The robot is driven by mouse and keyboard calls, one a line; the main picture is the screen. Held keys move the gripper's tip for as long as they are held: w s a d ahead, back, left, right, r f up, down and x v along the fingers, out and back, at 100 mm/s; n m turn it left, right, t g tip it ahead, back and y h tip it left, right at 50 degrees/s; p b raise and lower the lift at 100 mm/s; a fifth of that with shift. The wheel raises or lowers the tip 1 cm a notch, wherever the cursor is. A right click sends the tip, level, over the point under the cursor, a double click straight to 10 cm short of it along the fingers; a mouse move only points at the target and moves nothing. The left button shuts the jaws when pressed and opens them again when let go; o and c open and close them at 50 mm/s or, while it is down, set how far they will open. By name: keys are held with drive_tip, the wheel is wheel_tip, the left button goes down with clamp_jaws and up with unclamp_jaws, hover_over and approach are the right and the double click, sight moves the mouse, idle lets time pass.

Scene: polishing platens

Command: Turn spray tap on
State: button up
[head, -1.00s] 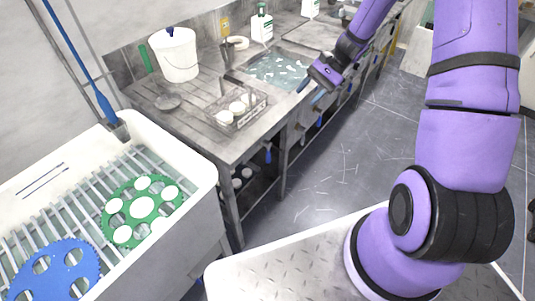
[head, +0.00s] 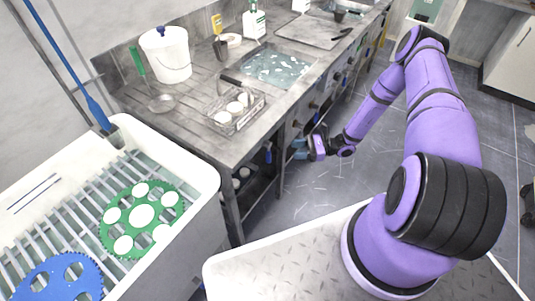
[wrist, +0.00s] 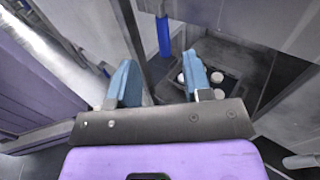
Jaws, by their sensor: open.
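Several blue tap handles hang along the front of the steel bench; I cannot tell which one is the spray tap. The nearest blue handle (head: 268,152) hangs below the bench's front edge at its near corner. In the wrist view a blue handle (wrist: 164,36) hangs upright beyond my fingers, in the gap between them as seen, and apart from them. My gripper (head: 297,149) is in front of the bench, below its top, a little right of the nearest handle. Its blue fingers are apart and empty, as the wrist view also shows (wrist: 159,64).
The bench top (head: 190,108) holds a white bucket (head: 166,54), a wire basket (head: 235,110) of white discs and a water-filled sink (head: 275,66). A white trough (head: 205,178) with green and blue carriers stands at the left. Open floor (head: 325,185) lies right of the bench.

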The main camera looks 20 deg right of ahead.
sight(269, 155)
drive_tip(key=shift+m+t, duration=0.8)
drive_tip(key=w+a+f, duration=0.1)
drive_tip(key=a, duration=0.2)
drive_tip(key=w+a+f, duration=0.1)
drive_tip(key=a, duration=0.3)
drive_tip(key=w+a, duration=0.1)
drive_tip(key=a, duration=0.2)
drive_tip(key=shift+w+a+f, duration=0.2)
drive_tip(key=shift+a+f, duration=0.1)
drive_tip(key=shift+f, duration=0.1)
clamp_jaws()
